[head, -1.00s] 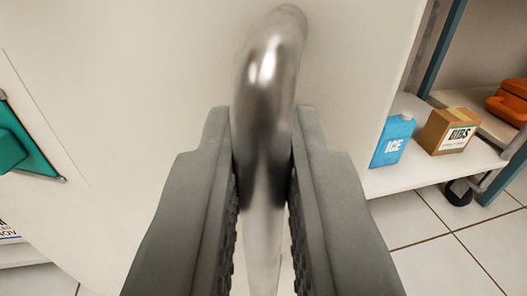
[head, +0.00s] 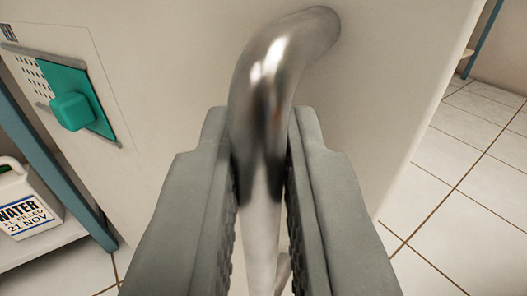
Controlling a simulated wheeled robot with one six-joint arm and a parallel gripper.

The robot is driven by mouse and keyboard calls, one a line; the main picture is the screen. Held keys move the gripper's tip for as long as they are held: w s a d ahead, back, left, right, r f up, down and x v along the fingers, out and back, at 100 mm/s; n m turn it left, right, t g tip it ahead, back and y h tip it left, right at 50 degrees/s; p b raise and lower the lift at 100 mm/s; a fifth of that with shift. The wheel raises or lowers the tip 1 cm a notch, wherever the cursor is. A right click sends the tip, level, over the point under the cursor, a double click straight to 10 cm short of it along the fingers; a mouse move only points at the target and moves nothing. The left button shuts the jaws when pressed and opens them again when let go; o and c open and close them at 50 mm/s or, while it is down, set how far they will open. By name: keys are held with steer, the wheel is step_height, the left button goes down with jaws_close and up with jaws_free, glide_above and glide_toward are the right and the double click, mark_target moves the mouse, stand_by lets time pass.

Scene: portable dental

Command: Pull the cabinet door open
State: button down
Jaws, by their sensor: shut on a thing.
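The cabinet door (head: 180,50) is a cream panel filling the upper middle of the head view. A shiny curved metal handle (head: 275,65) comes out of it near its right side. My gripper (head: 260,150) is shut on the handle, one dark ridged jaw on each side of the bar. The lower part of the handle shows between and below the jaws. The door's right edge shows against the tiled floor. Whether a gap is open behind it cannot be seen.
A teal knob on a plate (head: 75,110) sits on the panel at left. A white water jug (head: 28,205) stands on a low shelf (head: 45,245) with a blue post (head: 55,165). Tiled floor (head: 455,190) is clear at right, with another blue post (head: 483,38) beyond.

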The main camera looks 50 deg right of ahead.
steer(key=w+a, duration=0.2)
steer(key=a, duration=1.2)
steer(key=shift+w, duration=0.15)
steer(key=c, duration=1.6)
jaws_free()
steer(key=shift+o, duration=0.2)
steer(key=v, duration=1.7)
steer(key=shift+a, duration=0.15)
